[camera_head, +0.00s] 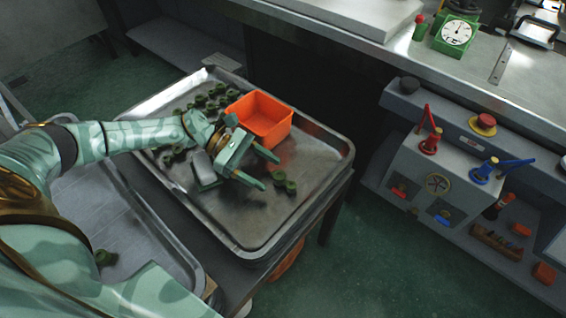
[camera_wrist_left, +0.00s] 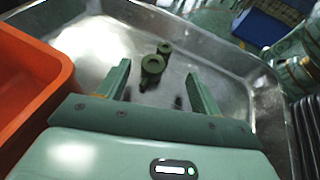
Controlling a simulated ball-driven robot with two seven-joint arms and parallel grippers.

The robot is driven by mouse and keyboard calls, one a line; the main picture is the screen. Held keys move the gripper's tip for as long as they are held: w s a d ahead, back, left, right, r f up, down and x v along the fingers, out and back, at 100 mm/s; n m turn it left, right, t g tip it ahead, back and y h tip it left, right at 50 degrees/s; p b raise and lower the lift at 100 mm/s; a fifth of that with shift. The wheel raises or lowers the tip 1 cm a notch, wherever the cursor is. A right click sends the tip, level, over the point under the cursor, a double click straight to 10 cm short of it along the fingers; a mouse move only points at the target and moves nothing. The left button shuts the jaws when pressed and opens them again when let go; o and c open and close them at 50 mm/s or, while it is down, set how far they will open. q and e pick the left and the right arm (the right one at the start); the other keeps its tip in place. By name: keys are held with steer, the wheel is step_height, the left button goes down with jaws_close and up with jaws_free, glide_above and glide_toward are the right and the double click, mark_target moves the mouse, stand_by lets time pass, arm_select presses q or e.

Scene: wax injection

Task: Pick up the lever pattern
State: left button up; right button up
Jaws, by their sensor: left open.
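The lever pattern, a dark green piece with two round ends, (camera_head: 284,182) lies on the metal tray (camera_head: 240,236) in the head view. In the left wrist view the lever pattern (camera_wrist_left: 152,66) lies between and beyond my fingertips. My left gripper (camera_head: 264,170) is open above the tray, its two fingers spread on either side of the line to the pattern. It also shows in the left wrist view (camera_wrist_left: 160,78) with nothing between its fingers. My right gripper does not show.
An orange bin (camera_head: 262,116) stands in the tray beside my left gripper. Several other green patterns (camera_head: 206,100) lie at the tray's far left. The tray's front part is bare. A grey control box (camera_head: 440,165) with levers stands at the right.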

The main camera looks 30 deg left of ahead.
mark_target(278, 178)
arm_select(q)
steer(key=x, duration=0.4)
steer(key=shift+w+d+f+b, duration=0.15)
steer(key=shift+d+f+b, duration=0.05)
steer(key=shift+d+b, duration=0.1)
steer(key=c, duration=1.3)
